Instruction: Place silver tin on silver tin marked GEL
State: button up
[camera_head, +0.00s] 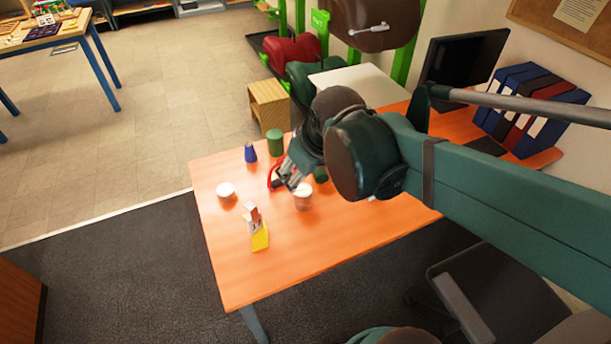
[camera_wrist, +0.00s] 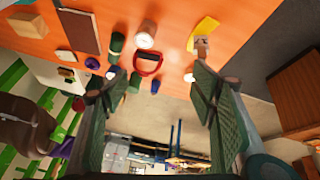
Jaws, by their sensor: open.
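A pale silvery tin (camera_head: 303,202) stands on the orange table just right of and below my gripper (camera_head: 289,174) in the head view. It also shows at the top of the wrist view (camera_wrist: 146,42). A second, low pale tin (camera_head: 226,190) stands farther left; in the wrist view a small pale round thing (camera_wrist: 189,77) shows by the right finger. No GEL lettering is legible on either. My gripper is open and empty above the table, its fingers wide apart in the wrist view (camera_wrist: 158,80).
A red-handled dark object (camera_wrist: 148,64) lies close under my gripper. Green cylinders (camera_head: 275,142), a blue cone (camera_head: 250,152) and a yellow item (camera_head: 260,238) stand around. The table's front right (camera_head: 345,235) is clear.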

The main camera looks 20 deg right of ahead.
jog(key=s+a+r+m+t, duration=0.1)
jog(key=s+m, duration=0.2)
jog(key=s, duration=0.2)
jog(key=shift+s+a+r+t, duration=0.2)
jog(key=shift+s+r+t, duration=0.1)
jog(key=shift+s+r, duration=0.05)
